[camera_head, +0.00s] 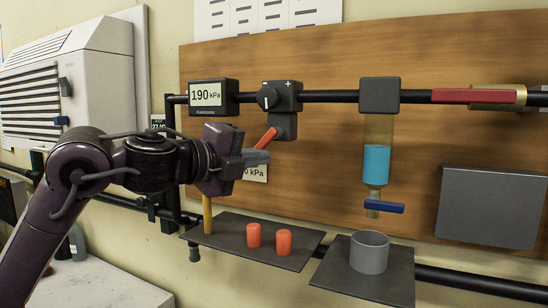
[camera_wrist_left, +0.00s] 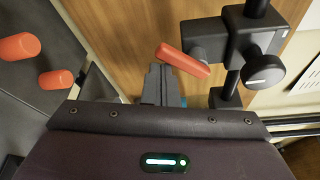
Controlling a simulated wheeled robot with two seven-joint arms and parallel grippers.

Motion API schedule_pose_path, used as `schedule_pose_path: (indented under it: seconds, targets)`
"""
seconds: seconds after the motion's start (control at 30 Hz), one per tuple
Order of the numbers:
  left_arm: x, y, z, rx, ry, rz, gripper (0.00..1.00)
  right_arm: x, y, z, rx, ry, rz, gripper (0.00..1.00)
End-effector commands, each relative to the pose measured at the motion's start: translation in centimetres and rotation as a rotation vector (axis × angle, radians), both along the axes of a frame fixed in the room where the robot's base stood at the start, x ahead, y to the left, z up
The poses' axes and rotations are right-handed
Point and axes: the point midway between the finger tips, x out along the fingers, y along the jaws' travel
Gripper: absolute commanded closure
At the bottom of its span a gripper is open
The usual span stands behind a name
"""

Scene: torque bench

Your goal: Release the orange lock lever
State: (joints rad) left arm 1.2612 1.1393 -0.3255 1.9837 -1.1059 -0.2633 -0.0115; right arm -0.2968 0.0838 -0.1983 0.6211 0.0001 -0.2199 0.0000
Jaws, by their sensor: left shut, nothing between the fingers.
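The orange lock lever (camera_head: 265,139) slants down and left from the black block (camera_head: 284,126) under the regulator knob (camera_head: 267,97). In the left wrist view the lever (camera_wrist_left: 182,60) lies just beyond my fingertips, across and to their right. My left gripper (camera_head: 262,156) is shut and empty, its tips close to the lever's lower free end. Its fingers also show in the left wrist view (camera_wrist_left: 157,72). I cannot tell whether they touch the lever. My right gripper is not in view.
A display reading 190 kPa (camera_head: 207,95) sits left of the knob on the black pipe. A dark shelf (camera_head: 226,243) below holds two orange-red caps (camera_head: 254,235). A grey cup (camera_head: 369,252) stands right, under a blue-handled valve (camera_head: 384,207). A label is partly hidden behind my gripper.

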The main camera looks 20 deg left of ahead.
Motion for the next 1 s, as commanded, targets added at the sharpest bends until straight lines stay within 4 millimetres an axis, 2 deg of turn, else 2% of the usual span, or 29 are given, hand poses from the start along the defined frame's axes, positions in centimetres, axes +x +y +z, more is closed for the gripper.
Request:
schedule_pose_path:
  seconds: [0.1,0.2,0.87,1.0]
  targets:
    - [0.0,0.5,0.3,-0.002,-0.001,0.002,1.0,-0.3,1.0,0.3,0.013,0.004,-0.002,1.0]
    - [0.0,0.8,0.6,-0.003,-0.002,0.002,1.0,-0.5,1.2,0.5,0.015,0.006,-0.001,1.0]
    - [0.1,2.4,2.4,-0.001,0.0,0.002,1.0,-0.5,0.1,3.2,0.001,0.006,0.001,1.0]
    - [0.1,2.4,2.8,0.062,-0.007,0.002,1.0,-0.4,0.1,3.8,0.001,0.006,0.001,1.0]
